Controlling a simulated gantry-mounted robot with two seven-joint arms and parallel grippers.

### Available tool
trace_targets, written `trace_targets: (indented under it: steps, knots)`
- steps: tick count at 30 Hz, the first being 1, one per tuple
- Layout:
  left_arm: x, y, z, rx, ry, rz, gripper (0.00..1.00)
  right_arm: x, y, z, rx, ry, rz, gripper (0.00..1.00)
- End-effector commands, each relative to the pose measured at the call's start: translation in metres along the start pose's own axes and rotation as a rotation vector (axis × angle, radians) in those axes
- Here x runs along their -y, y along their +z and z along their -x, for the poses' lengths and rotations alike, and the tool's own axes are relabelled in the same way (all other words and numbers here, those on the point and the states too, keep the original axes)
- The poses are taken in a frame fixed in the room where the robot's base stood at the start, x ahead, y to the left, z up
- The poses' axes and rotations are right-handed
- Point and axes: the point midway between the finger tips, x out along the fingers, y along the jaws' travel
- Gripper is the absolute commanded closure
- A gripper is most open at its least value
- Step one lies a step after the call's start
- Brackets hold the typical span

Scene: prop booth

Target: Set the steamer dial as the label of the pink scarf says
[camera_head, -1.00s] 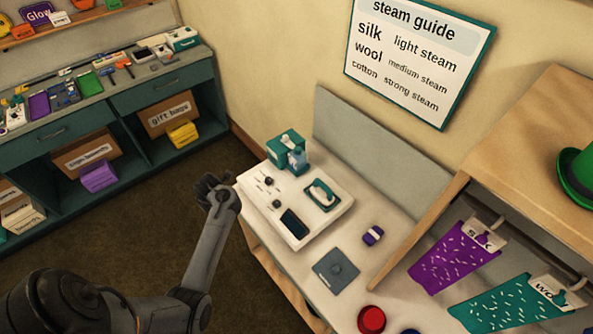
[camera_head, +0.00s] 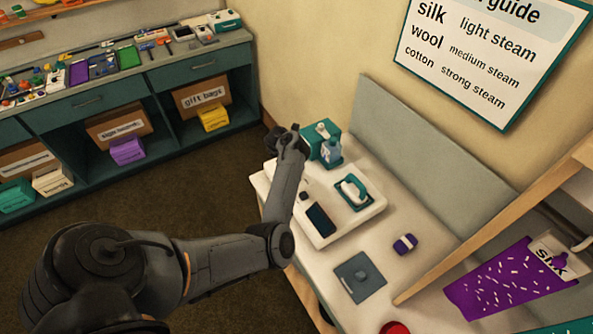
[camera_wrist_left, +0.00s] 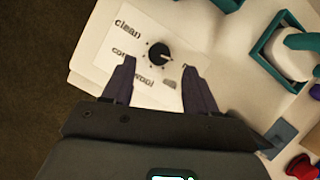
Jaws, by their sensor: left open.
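The black steamer dial (camera_wrist_left: 159,54) shows in the left wrist view on a pale panel. Printed words around it read "clean", "wool" and a partly hidden one starting "co". The dial's exact setting is too small to tell. My left gripper (camera_wrist_left: 158,88) is open, its fingers either side below the dial, with nothing between them. A purple scarf (camera_head: 510,280) hangs at right, labelled "silk". I see no pink scarf. My right gripper is out of view.
A purple block (camera_head: 405,244) and a grey plate (camera_head: 360,277) lie on the table. The steam guide (camera_head: 490,55) is on the wall. A wooden frame (camera_head: 470,240) borders the right.

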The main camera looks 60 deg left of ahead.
Motion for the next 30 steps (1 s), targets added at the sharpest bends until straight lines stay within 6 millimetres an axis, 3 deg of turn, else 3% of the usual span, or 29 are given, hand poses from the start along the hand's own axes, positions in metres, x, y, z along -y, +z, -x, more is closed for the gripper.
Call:
trace_targets:
  steps: [3,9,23,30]
  knots:
    - [0.0,-0.002,-0.021,-0.003,-0.001,0.001,0.42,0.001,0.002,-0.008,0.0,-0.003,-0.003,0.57]
    - [-0.001,-0.001,-0.042,-0.002,0.0,0.0,0.42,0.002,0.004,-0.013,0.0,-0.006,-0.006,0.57]
    - [-0.001,0.0,-0.051,-0.001,0.001,0.0,0.42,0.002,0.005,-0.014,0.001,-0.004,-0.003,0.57]
    - [0.0,0.0,-0.05,-0.001,0.001,0.0,0.77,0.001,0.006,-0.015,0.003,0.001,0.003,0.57]
